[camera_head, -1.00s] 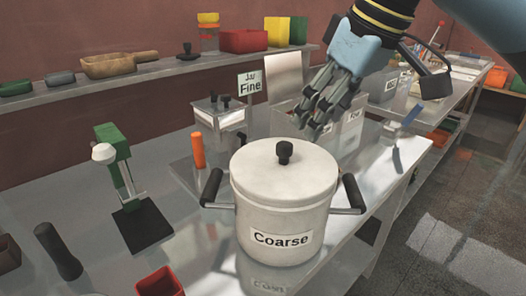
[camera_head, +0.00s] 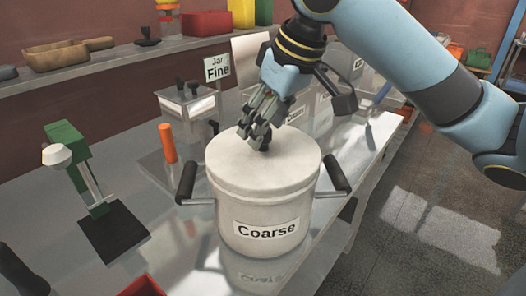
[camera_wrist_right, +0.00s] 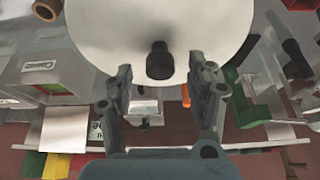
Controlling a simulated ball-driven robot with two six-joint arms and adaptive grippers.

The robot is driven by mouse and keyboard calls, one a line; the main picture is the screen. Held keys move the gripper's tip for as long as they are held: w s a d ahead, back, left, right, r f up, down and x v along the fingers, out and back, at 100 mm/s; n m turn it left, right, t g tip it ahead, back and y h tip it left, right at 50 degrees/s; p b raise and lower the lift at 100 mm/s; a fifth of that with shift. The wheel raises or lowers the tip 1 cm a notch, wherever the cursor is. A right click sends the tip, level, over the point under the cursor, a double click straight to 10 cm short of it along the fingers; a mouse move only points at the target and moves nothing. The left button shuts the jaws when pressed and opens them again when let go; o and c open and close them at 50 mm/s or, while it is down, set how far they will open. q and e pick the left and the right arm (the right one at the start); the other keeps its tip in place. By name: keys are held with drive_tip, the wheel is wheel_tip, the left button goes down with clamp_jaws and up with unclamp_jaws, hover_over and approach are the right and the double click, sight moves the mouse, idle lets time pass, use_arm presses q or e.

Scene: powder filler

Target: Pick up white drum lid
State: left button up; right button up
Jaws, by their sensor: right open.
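The white drum (camera_head: 265,210) labelled "Coarse" stands upright on the metal table, with a dark handle at each side. Its white lid (camera_head: 290,172) lies on top. In the right wrist view the lid (camera_wrist_right: 155,22) fills the top middle, and its black knob (camera_wrist_right: 160,60) stands just ahead of the space between the fingertips. My right gripper (camera_head: 258,140) reaches down over the lid and mostly covers the knob in the head view. In the wrist view the right gripper (camera_wrist_right: 163,78) is open, a finger on either side of the knob's line. My left gripper is not in view.
A "Jar Fine" sign (camera_head: 217,68) and a lidded clear container (camera_head: 188,105) stand behind the drum. An orange cylinder (camera_head: 167,143) is left of it. A green-and-white device on a black base (camera_head: 113,232) stands farther left. The floor is right of the table.

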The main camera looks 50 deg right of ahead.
drive_tip(key=shift+x, duration=1.05)
clamp_jaws()
drive_tip(key=shift+r, duration=0.15)
